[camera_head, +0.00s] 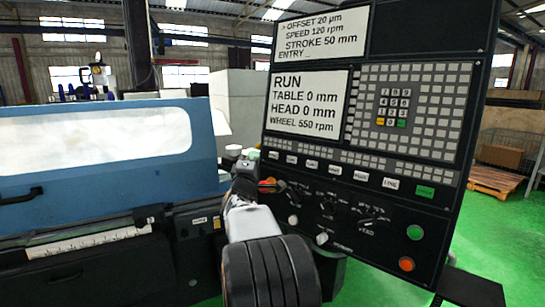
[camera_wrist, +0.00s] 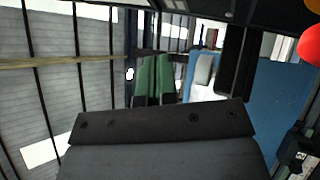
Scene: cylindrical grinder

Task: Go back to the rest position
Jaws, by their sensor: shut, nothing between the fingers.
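My gripper (camera_wrist: 155,62) shows in the wrist view as two green and black fingers side by side, close together, beyond the dark bolted bracket. I see nothing held between them. In the head view my arm rises from the bottom centre, and the dark gripper end (camera_head: 244,186) is small and partly hidden by the arm. It appears in front of the gap between the blue grinder cover (camera_head: 195,165) and the control panel (camera_head: 345,215). Its fingertips cannot be made out there. The panel's screen (camera_head: 306,103) reads RUN, with table and head at 0 mm and wheel at 550 rpm.
The panel stands close on the right, with knobs, a green button (camera_head: 415,232) and an orange-red button (camera_head: 406,264). A red round thing (camera_wrist: 311,46) is near the wrist camera's right edge. Green floor (camera_head: 475,265) is open at right, before a pallet (camera_head: 495,182).

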